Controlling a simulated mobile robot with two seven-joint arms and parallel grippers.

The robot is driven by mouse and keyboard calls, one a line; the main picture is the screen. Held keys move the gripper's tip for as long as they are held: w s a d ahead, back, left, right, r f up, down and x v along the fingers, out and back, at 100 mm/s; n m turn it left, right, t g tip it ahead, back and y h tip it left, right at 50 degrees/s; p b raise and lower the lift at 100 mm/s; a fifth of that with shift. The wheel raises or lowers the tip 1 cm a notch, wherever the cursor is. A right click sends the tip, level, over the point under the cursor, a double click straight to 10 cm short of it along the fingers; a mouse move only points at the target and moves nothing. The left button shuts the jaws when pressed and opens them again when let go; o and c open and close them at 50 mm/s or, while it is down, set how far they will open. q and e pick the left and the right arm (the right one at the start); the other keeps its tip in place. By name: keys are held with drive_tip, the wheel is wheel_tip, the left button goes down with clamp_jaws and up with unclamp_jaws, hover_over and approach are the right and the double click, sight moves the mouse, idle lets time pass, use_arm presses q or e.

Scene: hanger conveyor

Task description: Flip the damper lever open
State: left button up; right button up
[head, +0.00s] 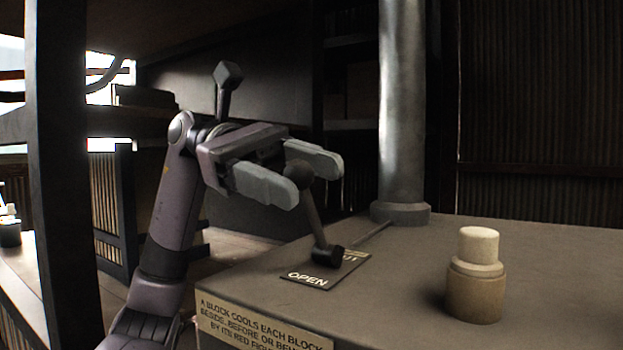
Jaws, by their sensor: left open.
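The lever leans up and to the left, away from the pivot. My left gripper (305,178) is open, with its two grey fingers on either side of the knob. I cannot tell whether either finger touches it. My right gripper is not in view.
The grey table (400,290) carries a tan stepped cylinder (476,276) at right. A thick metal pipe (402,110) rises from the table behind the lever. A dark post (60,170) stands at left. A sign (262,325) is on the table's front edge.

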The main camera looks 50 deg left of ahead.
use_arm(q)
drive_tip(key=shift+v, duration=2.55)
